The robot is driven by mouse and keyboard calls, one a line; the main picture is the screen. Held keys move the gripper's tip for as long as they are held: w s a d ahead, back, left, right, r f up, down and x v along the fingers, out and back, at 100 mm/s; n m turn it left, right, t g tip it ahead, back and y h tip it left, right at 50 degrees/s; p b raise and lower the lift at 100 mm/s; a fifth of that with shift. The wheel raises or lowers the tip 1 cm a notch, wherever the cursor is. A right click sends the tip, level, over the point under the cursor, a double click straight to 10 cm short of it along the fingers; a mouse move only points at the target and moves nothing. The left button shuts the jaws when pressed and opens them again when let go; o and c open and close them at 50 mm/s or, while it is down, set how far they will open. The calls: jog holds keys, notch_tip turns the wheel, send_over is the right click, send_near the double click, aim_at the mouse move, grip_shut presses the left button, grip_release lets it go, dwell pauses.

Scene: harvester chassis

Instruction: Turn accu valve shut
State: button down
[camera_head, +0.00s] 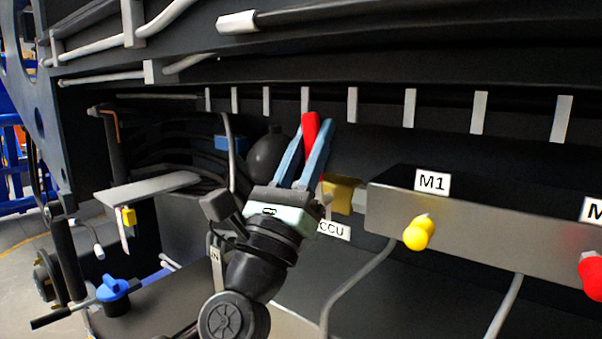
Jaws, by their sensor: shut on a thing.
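The accu valve's red handle (310,132) stands up between the two blue fingers of my gripper (307,138). The fingers are shut on the handle, one on each side, and its tip shows above them. The handle points roughly upward. A yellow valve body (341,194) shows just right of the fingers, partly hidden by my gripper. A white label ending in "CCU" (334,231) sits below it, its left part covered by my gripper. A dark round tank (268,156) is behind the left finger.
A metal box labelled M1 (432,182) with a yellow knob (418,232) stands to the right. A red knob (592,275) is at the right edge. A blue knob (113,288) is at lower left. A grey hose (350,282) runs below the box. A dark beam overhangs above.

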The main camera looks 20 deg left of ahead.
jog(key=shift+s+d+f+m+g+h+b, duration=0.1)
jog(key=shift+d+m+g+h+b, duration=0.15)
jog(key=shift+m+h, duration=0.35)
jog(key=shift+d+m+g+h+b, duration=0.15)
jog(key=shift+m+h+b, duration=0.25)
jog(key=shift+m+h, duration=0.2)
jog(key=shift+s+d+f+m+g+h+b, duration=0.1)
jog(key=shift+d+m+g+h+b, duration=0.15)
jog(key=shift+m+h, duration=0.35)
jog(key=shift+r, duration=0.1)
jog(key=c, duration=0.7)
grip_release()
jog(key=shift+o, duration=0.2)
jog(key=shift+a, duration=0.1)
jog(key=b+v, duration=0.3)
jog(key=v, duration=1)
jog(key=shift+w, duration=0.1)
